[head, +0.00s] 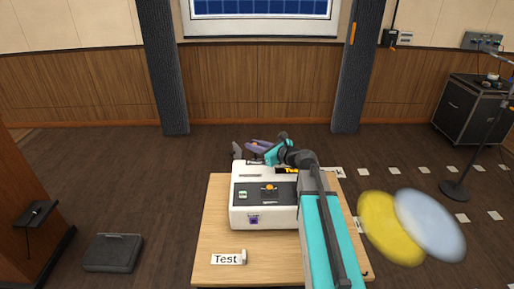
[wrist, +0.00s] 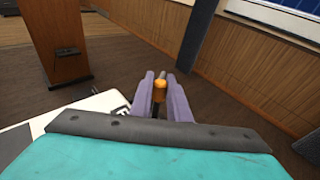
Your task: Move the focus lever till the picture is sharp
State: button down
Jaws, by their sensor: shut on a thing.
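My gripper (wrist: 161,82), with purple fingers, is shut on an orange-tipped lever (wrist: 159,93) in the wrist view. In the head view the gripper (head: 257,145) is at the far edge of a white box (head: 262,217) on a wooden table, and I cannot make out the held lever there. The box's dark top panel (head: 250,199) carries another orange knob (head: 269,187). The screen (head: 262,8) at the top shows a blue picture with pale grid lines; its upper part is cut off.
A "Test" label (head: 226,258) lies on the table's near part (head: 225,275). Yellow (head: 388,228) and pale blue (head: 430,224) soft-edged ovals show at right. A black case (head: 113,252) lies on the floor at left. Dark pillars (head: 163,70) flank the screen.

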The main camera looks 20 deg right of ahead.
jog(key=shift+d, duration=0.15)
jog(key=c, duration=1.7)
grip_release()
jog(key=shift+s, duration=0.1)
jog(key=shift+o, duration=0.2)
jog(key=b+v, duration=0.2)
jog(key=v, duration=0.8)
jog(key=shift+s, duration=0.25)
jog(key=b+v, duration=0.2)
jog(key=b, duration=0.2)
jog(key=shift+d, duration=0.1)
jog(key=shift+s+d+r+b, duration=0.1)
jog(key=shift+s+b, duration=0.25)
jog(key=shift+b, duration=0.4)
